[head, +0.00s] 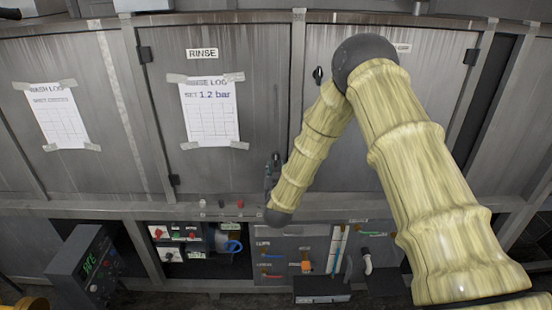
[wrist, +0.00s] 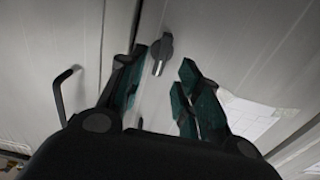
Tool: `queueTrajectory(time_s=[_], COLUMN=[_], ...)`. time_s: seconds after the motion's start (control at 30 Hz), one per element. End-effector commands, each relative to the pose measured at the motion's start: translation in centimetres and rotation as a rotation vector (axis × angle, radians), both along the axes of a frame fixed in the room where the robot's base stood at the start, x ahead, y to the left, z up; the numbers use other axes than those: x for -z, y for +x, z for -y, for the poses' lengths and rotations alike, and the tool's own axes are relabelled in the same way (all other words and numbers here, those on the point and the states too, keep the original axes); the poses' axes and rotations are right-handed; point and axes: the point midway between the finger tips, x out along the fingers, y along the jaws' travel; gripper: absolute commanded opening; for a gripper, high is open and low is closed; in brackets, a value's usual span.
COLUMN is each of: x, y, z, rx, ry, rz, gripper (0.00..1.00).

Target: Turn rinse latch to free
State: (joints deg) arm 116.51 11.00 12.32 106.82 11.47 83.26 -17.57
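The rinse latch (wrist: 160,52) is a small dark grey turn knob with a narrow grip on the metal door, seen in the wrist view. My gripper (wrist: 164,66) is open, its two teal-padded fingers on either side of the latch's line. The latch shows between and just beyond the fingertips, with no clear contact. In the head view my gripper (head: 269,178) is at the right edge of the door labelled RINSE (head: 203,54). It is small and dark there, partly behind my arm, and I cannot clearly separate the latch from the fingers.
A rinse log sheet (head: 210,120) is taped to the rinse door. Another dark latch (head: 318,75) is on the door to the right. A bent handle (wrist: 62,92) shows left in the wrist view. Below are a control panel (head: 90,265) and valves and hoses.

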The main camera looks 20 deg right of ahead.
Motion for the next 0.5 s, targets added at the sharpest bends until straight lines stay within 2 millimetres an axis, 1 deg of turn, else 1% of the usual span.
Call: queueTrajectory(time_s=[0.1,0.23,0.4,0.5], x=[-0.3,-0.2,0.0,0.0], y=[1.9,3.6,4.9,5.3], z=[0.6,1.0,1.4,1.5], rx=[0.000,0.000,0.000,-0.001], ry=[0.000,-0.001,-0.001,-0.001], rz=[0.001,0.000,-0.001,-0.001], gripper=[0.34,0.34,0.34,0.34])
